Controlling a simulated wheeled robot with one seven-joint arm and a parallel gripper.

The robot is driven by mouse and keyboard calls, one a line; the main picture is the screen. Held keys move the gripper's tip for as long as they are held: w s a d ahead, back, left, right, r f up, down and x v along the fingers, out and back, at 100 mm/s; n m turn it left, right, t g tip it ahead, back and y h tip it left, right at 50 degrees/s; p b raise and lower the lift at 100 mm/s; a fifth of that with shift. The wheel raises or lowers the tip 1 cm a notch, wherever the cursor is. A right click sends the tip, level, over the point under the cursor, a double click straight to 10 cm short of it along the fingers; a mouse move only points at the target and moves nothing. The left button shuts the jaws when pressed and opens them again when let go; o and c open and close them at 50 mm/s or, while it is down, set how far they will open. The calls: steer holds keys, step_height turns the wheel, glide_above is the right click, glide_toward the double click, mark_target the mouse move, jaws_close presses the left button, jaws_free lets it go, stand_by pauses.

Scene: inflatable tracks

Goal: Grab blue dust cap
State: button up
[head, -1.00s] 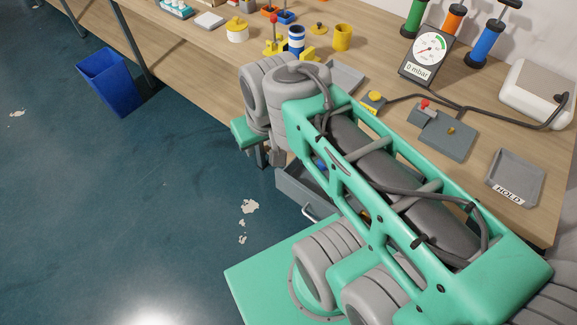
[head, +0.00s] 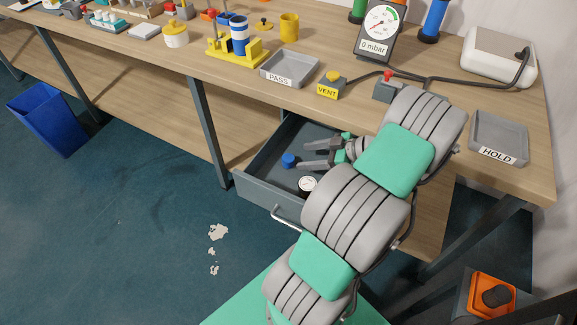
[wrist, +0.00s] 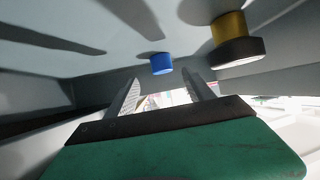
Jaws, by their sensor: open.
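The blue dust cap (head: 288,160) stands on the floor of the open grey drawer (head: 262,192), toward its left side. It also shows in the wrist view (wrist: 161,64), ahead of my fingers and roughly between them. My gripper (head: 304,154) is inside the drawer, open and empty, with its fingertips a short way right of the cap. In the wrist view my gripper (wrist: 165,92) shows two separated grey fingers.
A small round gauge (head: 307,185) lies in the drawer near its front; in the wrist view a brass-and-black part (wrist: 234,40) is close to the right finger. The drawer walls surround my gripper. The PASS tray (head: 290,69) and VENT button (head: 332,85) sit on the bench above.

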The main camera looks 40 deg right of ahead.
mark_target(290, 158)
steer(key=x, duration=0.7)
steer(key=shift+w+a+r+p, duration=0.1)
steer(key=shift+a+p, duration=0.2)
jaws_close()
